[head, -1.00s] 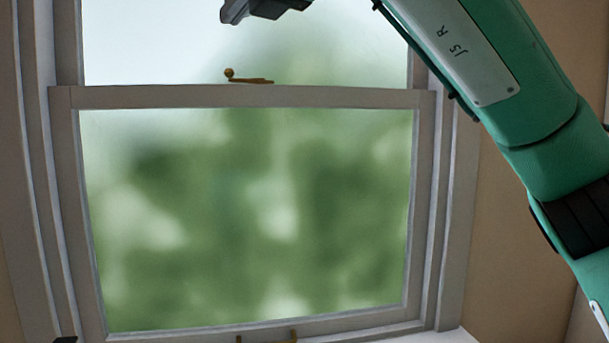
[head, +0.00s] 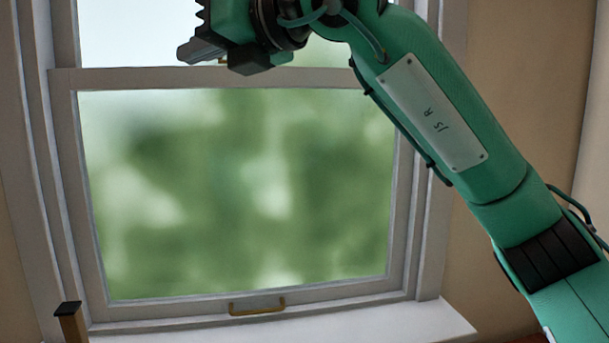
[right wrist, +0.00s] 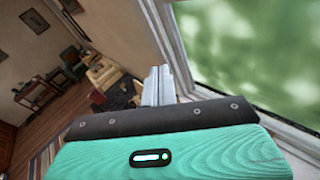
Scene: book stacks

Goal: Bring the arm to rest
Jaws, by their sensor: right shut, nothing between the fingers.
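My right arm (head: 440,115) comes in from the right of the head view and reaches up across the window's right side. My right gripper (head: 188,52) is at the top of the head view, in front of the window's middle rail. In the right wrist view its fingers (right wrist: 158,86) are together and hold nothing. My left gripper is not in view.
A sash window (head: 65,180) with a brass handle (head: 257,306) fills most of the head view, above a white sill (head: 390,325). The top of a post-like object (head: 70,318) shows at lower left. The right wrist view shows a room with a wooden table (right wrist: 38,92) and floor.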

